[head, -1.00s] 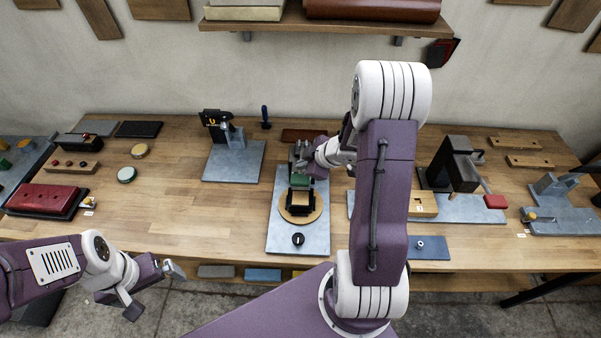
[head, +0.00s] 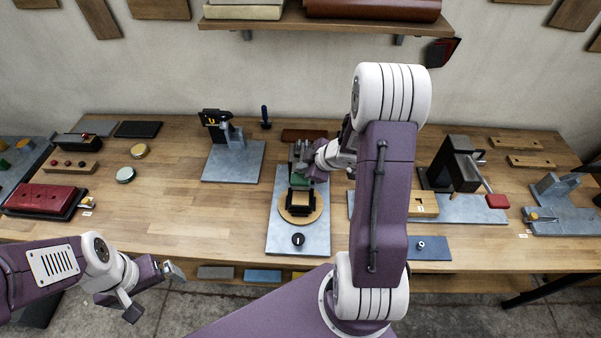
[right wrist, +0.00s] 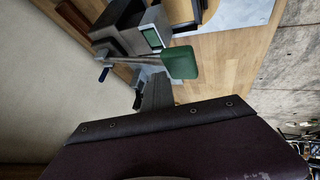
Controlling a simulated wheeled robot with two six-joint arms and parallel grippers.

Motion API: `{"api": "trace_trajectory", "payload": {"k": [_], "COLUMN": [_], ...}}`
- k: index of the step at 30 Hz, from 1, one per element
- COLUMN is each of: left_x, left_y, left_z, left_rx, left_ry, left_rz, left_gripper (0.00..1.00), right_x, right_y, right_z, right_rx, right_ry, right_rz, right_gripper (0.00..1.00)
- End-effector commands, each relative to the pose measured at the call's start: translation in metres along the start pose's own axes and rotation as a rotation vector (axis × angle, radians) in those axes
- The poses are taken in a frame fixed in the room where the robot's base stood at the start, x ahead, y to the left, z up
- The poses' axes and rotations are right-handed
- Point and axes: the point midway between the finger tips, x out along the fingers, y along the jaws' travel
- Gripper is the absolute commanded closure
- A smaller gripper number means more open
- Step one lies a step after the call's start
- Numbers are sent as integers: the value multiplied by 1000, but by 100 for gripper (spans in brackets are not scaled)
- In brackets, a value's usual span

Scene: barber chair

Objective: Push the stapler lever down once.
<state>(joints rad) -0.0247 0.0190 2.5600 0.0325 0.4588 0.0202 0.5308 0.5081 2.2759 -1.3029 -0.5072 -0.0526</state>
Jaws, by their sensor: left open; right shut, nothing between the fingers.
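I cannot tell for certain which device is the stapler. A device with a green pad (head: 299,181) stands on a grey plate (head: 285,240) at the middle of the bench. In the right wrist view the green pad (right wrist: 180,63) is on the end of a grey lever (right wrist: 122,60). My right gripper (head: 301,158) is at the back of this device, close to the pad. In the right wrist view its shut dark fingers (right wrist: 157,92) are beside the pad; contact is unclear. My left gripper (head: 153,291) is open and empty, in front of the bench at left.
A round wooden disc (head: 301,214) and black knob (head: 298,239) sit in front of the pad. A black-topped device (head: 216,118) stands to the left. A device with a red-ended lever (head: 496,201) stands to the right. My right arm hides part of the bench.

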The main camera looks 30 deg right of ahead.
Motion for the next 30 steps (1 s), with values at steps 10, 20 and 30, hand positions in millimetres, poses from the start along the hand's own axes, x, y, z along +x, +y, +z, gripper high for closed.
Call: {"api": "trace_trajectory", "payload": {"k": [10, 20, 30], "left_x": [4, 8, 11], "left_y": [0, 0, 0], "left_z": [0, 1, 1], "left_rx": [0, 0, 0], "left_ry": [0, 0, 0], "left_rz": [0, 0, 0], "left_gripper": [0, 0, 0], "right_x": [4, 6, 9], "right_y": [-3, -6, -8], "right_z": [3, 5, 7], "right_rx": [0, -1, 0], "right_ry": [-1, -2, -2], "right_rz": [-2, -3, -3], "right_gripper": [100, 100, 100]}}
